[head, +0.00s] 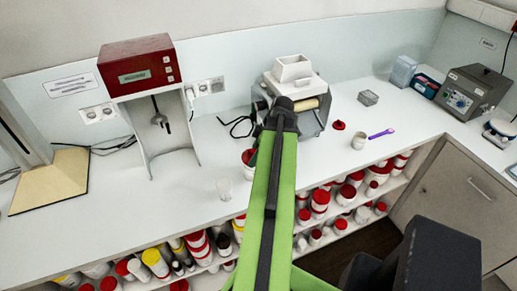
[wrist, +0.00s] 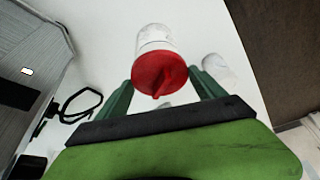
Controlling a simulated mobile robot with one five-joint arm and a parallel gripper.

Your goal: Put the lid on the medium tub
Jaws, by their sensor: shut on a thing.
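A red lid (wrist: 160,72) with a raised fin sits between the two fingers of my gripper (wrist: 160,90) in the wrist view. A whitish tub (wrist: 155,36) shows directly behind the lid, lined up with it; whether the lid is fully seated cannot be told. In the head view the red and white of this lidded tub (head: 247,158) show just left of my green arm, which hides the rest. My gripper is shut on the lid. Another red lid (head: 338,125) lies on the counter, near a small open whitish tub (head: 359,142).
A clear cup (head: 223,188) stands left of my gripper, near the counter's front edge. A purple spoon (head: 381,133) lies at right. The mill (head: 293,72) and the red-topped machine (head: 139,70) stand behind. The counter between cup and machine is clear.

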